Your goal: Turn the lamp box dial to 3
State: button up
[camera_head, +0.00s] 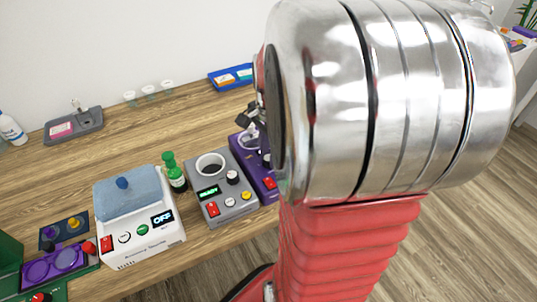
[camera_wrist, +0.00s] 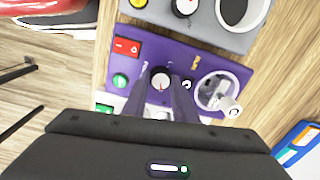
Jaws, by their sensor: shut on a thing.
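The purple lamp box (camera_wrist: 205,62) lies under my gripper in the wrist view; in the head view its left part (camera_head: 240,147) shows beside my arm, which hides the rest. Its dial (camera_wrist: 160,84) has a pale top with a small reddish mark and a dark base. My gripper (camera_wrist: 160,77) has one finger on each side of the dial and is shut on it. I cannot read which number the dial points to. A red rocker switch (camera_wrist: 127,46), a green button (camera_wrist: 120,81) and a clear round fitting (camera_wrist: 217,91) are on the box.
A grey box (camera_head: 222,184) with a round opening and its own knob stands close beside the purple box. A green bottle (camera_head: 174,172) and a white device (camera_head: 140,218) stand further left. A blue tray (camera_head: 231,76) lies at the back. Bare wood lies behind the boxes.

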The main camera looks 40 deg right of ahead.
jog(key=o, duration=1)
jog(key=shift+w, duration=0.1)
jog(key=shift+o, duration=0.2)
jog(key=shift+r, duration=0.1)
notch_tip(320, 180, up, 14)
jog(key=shift+s+f, duration=0.2)
jog(key=shift+s, duration=0.05)
jog(key=shift+a, duration=0.1)
jog(key=s+a+f+n+t, duration=0.1)
jog(key=s+a+n+t, duration=0.1)
jog(key=a+n, duration=0.7)
jog(key=s+a+f+n+t, duration=0.1)
jog(key=a+f+n+t, duration=0.1)
jog(key=a+n, duration=0.8)
jog(key=a+t, duration=0.1)
jog(key=a, duration=0.3)
jog(key=shift+s+a+f, duration=0.2)
jog(key=shift+s+a, duration=0.15)
